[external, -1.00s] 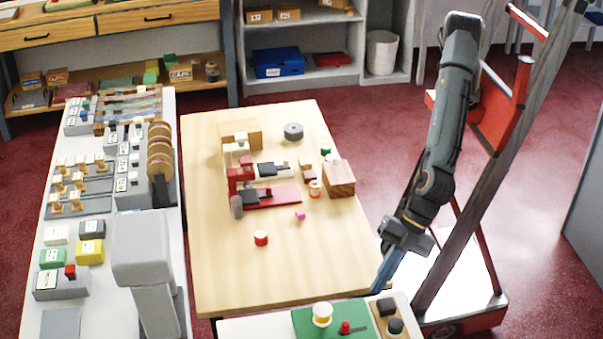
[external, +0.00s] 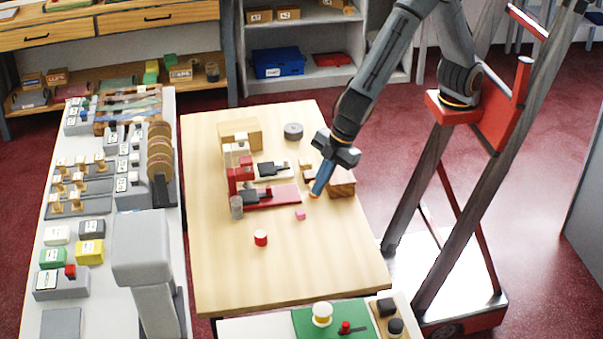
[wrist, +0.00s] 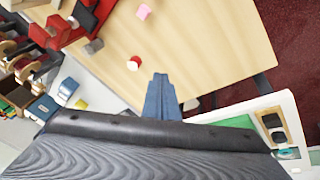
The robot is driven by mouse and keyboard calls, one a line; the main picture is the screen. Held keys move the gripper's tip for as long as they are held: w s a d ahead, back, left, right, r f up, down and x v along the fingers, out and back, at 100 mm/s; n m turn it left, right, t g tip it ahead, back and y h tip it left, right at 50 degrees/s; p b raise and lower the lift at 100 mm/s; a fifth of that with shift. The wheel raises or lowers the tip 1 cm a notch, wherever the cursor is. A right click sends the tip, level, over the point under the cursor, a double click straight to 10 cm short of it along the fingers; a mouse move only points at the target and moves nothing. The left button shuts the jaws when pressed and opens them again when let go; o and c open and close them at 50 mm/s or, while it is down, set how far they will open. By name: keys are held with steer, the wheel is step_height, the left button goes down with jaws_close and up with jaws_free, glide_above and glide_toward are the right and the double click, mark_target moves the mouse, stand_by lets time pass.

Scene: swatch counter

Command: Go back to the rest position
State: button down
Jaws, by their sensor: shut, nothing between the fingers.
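My gripper (external: 315,192) is over the right part of the wooden table (external: 225,285) in the external view, fingers pointing down and slightly left. In the wrist view its blue fingers (wrist: 160,92) are together with nothing between them. I cannot tell how high the tips are above the table.
A pink cube (external: 300,215) and a red and white cylinder (external: 261,238) stand near my gripper. Red and grey fixtures (external: 262,196) are left of it. A green mat (external: 305,323) lies at the front. The table's front part is clear.

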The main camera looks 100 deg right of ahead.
steer(key=s+d+m+g, duration=0.15)
steer(key=s+d, duration=0.25)
steer(key=d, duration=0.5)
steer(key=s+d+m, duration=0.3)
steer(key=d, duration=0.6)
steer(key=s+d+f+m+g, duration=0.1)
steer(key=s+d+f+m, duration=0.1)
steer(key=s+d, duration=0.8)
steer(key=s+m, duration=0.1)
steer(key=s, duration=0.2)
steer(key=shift+d+m, duration=0.15)
steer(key=shift+m, duration=0.2)
steer(key=shift+w+g, duration=0.1)
steer(key=shift+g, duration=0.15)
